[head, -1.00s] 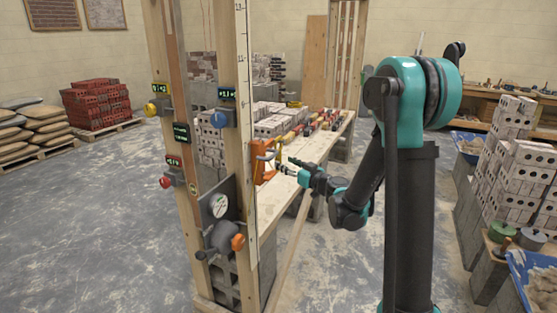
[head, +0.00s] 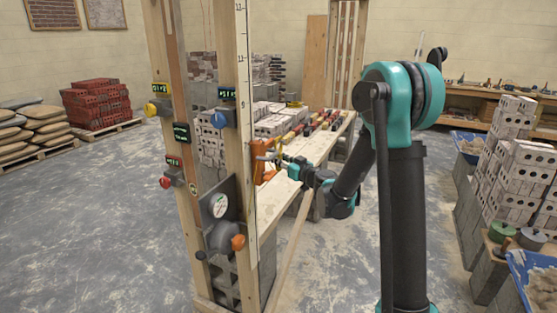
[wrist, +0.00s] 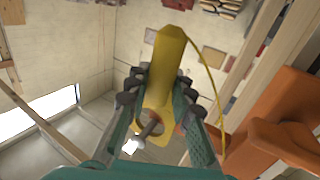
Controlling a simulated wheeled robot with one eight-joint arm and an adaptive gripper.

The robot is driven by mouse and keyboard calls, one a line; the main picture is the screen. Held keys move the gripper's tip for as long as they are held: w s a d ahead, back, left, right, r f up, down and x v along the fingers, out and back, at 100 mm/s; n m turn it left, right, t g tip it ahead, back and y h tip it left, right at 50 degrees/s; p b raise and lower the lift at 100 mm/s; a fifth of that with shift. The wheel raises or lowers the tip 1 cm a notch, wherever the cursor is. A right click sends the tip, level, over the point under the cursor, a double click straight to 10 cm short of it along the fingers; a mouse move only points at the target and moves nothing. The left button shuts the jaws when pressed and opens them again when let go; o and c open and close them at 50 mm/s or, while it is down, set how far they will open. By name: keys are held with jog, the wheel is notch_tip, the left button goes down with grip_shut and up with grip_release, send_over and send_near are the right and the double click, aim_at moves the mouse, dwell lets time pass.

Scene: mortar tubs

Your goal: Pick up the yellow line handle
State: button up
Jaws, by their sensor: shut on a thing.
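The yellow line handle (wrist: 168,62) stands between the two fingers of my gripper (wrist: 160,92) in the wrist view. The fingers are shut on it. Its wider lower end, with a round opening and a grey pin-like piece, shows between the fingers. A thin yellow line (wrist: 214,92) runs from its top and curves down on the right. In the head view my gripper (head: 283,160) is small, beside the wooden post; the handle is hard to make out there.
An orange holder (wrist: 275,130) is close on the right in the wrist view. The wooden post (head: 246,135) carries gauges and knobs. Behind is a bench (head: 318,147) with several red-handled tools and blocks. Open floor (head: 90,220) lies left.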

grip_shut()
jog(key=shift+r, duration=0.1)
jog(key=shift+r, duration=0.5)
jog(key=shift+s+d+r, duration=0.1)
jog(key=shift+d+r, duration=0.1)
jog(key=shift+d, duration=0.15)
jog(key=s+d, duration=0.3)
jog(key=d, duration=0.5)
jog(key=s+d, duration=0.3)
jog(key=d, duration=0.5)
jog(key=shift+d, duration=0.15)
